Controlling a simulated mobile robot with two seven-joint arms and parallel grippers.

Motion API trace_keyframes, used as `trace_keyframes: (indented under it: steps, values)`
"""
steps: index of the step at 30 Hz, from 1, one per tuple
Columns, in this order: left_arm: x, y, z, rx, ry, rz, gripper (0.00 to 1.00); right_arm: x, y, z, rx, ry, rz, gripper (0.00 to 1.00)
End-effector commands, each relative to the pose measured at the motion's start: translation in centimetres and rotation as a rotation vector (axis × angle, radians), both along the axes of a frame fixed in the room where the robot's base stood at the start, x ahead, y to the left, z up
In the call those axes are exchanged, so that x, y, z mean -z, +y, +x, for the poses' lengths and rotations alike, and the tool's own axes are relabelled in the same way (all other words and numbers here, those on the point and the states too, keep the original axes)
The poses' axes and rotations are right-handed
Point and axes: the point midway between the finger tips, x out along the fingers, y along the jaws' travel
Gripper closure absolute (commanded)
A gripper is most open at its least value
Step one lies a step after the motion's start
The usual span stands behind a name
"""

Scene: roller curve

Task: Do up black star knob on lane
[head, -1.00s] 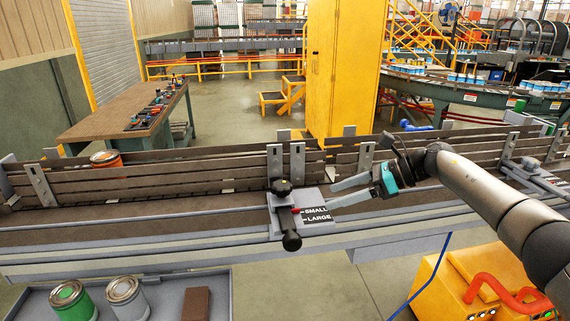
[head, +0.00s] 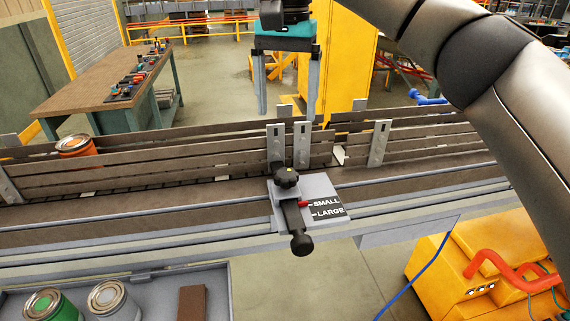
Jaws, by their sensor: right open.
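The black star knob (head: 286,177) sits on top of a grey bracket plate (head: 322,187) on the lane's near rail. A dark lever with a round black handle (head: 302,243) runs from below the knob toward me. A red pointer (head: 303,203) is by the SMALL mark on the label, with LARGE below it. My right gripper (head: 287,110) hangs above and behind the knob, pointing down, with its two grey fingers apart and nothing between them. It is clear of the knob in the picture. My left gripper is not in view.
The lane's slatted guide rails (head: 150,165) run behind the knob with upright slotted brackets. An orange can (head: 76,146) stands on the lane at left. A tray (head: 155,285) below holds a green can (head: 50,305), a grey can and a brown block.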

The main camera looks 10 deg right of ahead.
Motion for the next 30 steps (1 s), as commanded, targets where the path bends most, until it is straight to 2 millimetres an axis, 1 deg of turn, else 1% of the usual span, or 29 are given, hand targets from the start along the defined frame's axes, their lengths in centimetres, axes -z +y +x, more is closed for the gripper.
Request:
trace_keyframes:
  steps: [1, 9, 15, 18, 21, 25, 30]
  values:
    - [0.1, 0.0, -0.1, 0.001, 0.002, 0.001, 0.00, 1.2, 0.0, 0.0, -0.002, 0.004, 0.000, 0.12]
    - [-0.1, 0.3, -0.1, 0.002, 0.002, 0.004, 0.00, 7.0, 0.0, -0.1, 0.002, 0.005, 0.003, 0.12]
    - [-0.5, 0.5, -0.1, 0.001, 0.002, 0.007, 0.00, 10.7, -0.1, -0.1, 0.003, 0.004, 0.002, 0.12]
    - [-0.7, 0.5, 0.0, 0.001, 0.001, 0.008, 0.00, 11.9, 0.0, 0.0, 0.003, 0.003, 0.004, 0.12]
    - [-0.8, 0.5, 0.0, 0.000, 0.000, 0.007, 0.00, 12.7, 0.0, 0.0, 0.002, 0.001, 0.004, 0.12]
    - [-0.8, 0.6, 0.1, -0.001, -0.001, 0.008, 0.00, 13.1, 0.0, 0.0, 0.002, 0.000, 0.004, 0.12]
    - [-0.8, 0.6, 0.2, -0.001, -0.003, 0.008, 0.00, 13.1, 0.0, 0.0, 0.003, 0.000, 0.004, 0.12]
